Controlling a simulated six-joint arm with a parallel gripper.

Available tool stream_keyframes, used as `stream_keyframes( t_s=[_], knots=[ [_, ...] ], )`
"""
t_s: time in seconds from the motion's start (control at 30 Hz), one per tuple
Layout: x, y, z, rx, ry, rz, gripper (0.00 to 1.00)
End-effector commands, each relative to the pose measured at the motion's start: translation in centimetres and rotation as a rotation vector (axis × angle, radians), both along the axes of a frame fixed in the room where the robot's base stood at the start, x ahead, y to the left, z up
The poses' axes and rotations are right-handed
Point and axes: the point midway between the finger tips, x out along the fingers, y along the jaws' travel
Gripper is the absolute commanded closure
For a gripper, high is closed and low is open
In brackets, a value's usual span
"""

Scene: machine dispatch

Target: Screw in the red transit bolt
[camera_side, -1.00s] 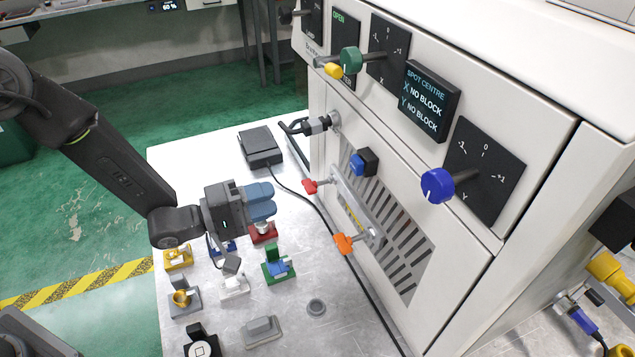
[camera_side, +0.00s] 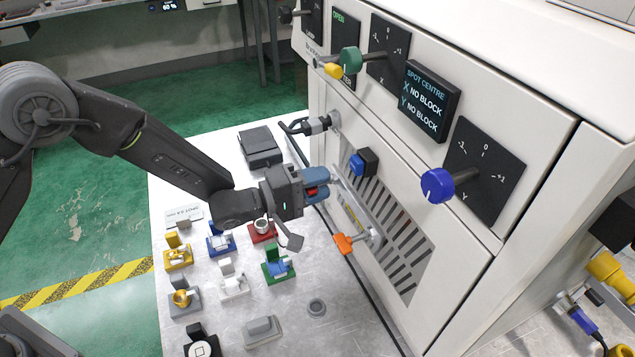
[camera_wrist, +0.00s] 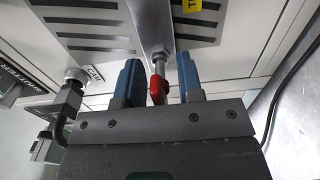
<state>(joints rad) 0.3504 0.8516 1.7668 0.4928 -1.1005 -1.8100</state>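The red transit bolt (camera_wrist: 158,88) sits at the upper end of the metal bracket (camera_side: 360,215) on the machine's front panel. My gripper (camera_side: 320,182) is at the panel with its blue fingers on either side of the bolt's red head. In the wrist view my gripper (camera_wrist: 158,78) is open, with a visible gap between each finger and the red head. In the side view the fingers hide most of the red bolt (camera_side: 312,191). How deep its shaft sits cannot be told.
An orange bolt (camera_side: 343,244) sits at the bracket's lower end. A blue button (camera_side: 357,165) and a cable connector (camera_side: 318,124) stick out nearby. A black cable (camera_side: 352,272) runs along the table. Several small coloured fixtures (camera_side: 277,268) stand on the table below my arm.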

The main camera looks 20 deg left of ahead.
Motion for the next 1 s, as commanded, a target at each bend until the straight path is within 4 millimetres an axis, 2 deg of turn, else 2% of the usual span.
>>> stream_keyframes(
  t_s=[0.07,0.33,0.67,1.0],
  knots=[
    [-0.01,0.02,0.0,0.0,0.0,0.0,0.73],
    [-0.01,0.04,0.01,0.0,0.0,0.0,0.99],
    [-0.01,0.06,0.01,0.015,-0.015,0.001,1.0],
    [0.01,0.06,0.01,0.148,-0.148,0.001,1.0]
  ],
)
